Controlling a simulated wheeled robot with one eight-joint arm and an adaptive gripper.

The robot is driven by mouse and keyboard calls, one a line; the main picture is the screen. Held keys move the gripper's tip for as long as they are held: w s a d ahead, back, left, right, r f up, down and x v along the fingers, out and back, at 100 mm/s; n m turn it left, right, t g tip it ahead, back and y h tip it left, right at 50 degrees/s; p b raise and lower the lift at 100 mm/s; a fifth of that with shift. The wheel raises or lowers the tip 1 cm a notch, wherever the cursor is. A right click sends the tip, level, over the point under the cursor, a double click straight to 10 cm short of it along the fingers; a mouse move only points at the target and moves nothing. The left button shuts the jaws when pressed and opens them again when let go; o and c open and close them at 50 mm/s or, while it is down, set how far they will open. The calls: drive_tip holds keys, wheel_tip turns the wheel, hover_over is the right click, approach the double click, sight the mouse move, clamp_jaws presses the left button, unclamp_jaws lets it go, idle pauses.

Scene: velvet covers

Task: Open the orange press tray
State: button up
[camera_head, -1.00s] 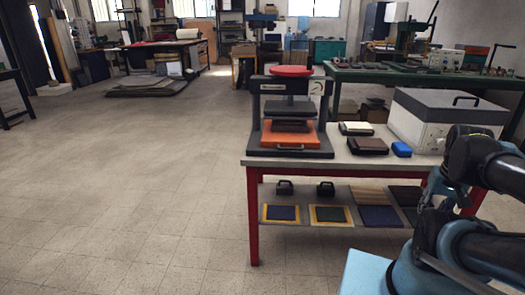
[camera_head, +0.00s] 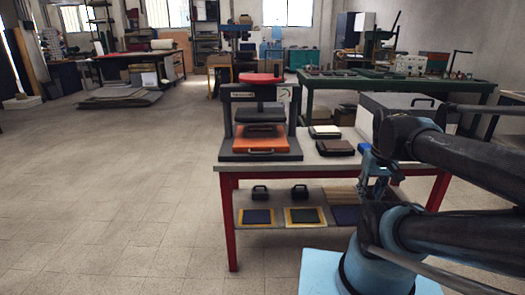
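The orange press tray (camera_head: 267,139) sits low in the dark press (camera_head: 228,148), on the left part of the red-legged table. Its front handle (camera_head: 268,152) faces me. A dark press plate (camera_head: 262,130) is above the tray, and a red round top (camera_head: 261,78) crowns the press. The tray looks seated within the press frame. My gripper (camera_head: 376,170) is at the right, in front of the table and apart from the tray. It is small and partly hidden by my arm, so its fingers are unclear.
A grey box with a handle (camera_head: 410,101) stands farther right, partly behind my arm. The lower shelf (camera_head: 275,217) holds framed panels and two black weights. The floor (camera_head: 110,200) at left is clear.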

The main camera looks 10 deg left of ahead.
drive_tip(key=w+a+r+n, duration=0.6)
drive_tip(key=w+a+r, duration=0.1)
drive_tip(key=w+r, duration=0.1)
wheel_tip(320, 180, up, 8)
drive_tip(key=n, duration=1.3)
hover_over(263, 153)
drive_tip(key=s, duration=0.3)
drive_tip(key=shift+y, duration=0.3)
drive_tip(key=w+f, duration=0.1)
drive_tip(key=f, duration=0.4)
drive_tip(key=w+f, duration=0.1)
drive_tip(key=f, duration=0.4)
drive_tip(key=w+f, duration=0.1)
drive_tip(key=f, duration=0.4)
drive_tip(key=shift+a+f, duration=0.1)
drive_tip(key=shift+f, duration=0.2)
drive_tip(key=shift+c, duration=0.5)
clamp_jaws()
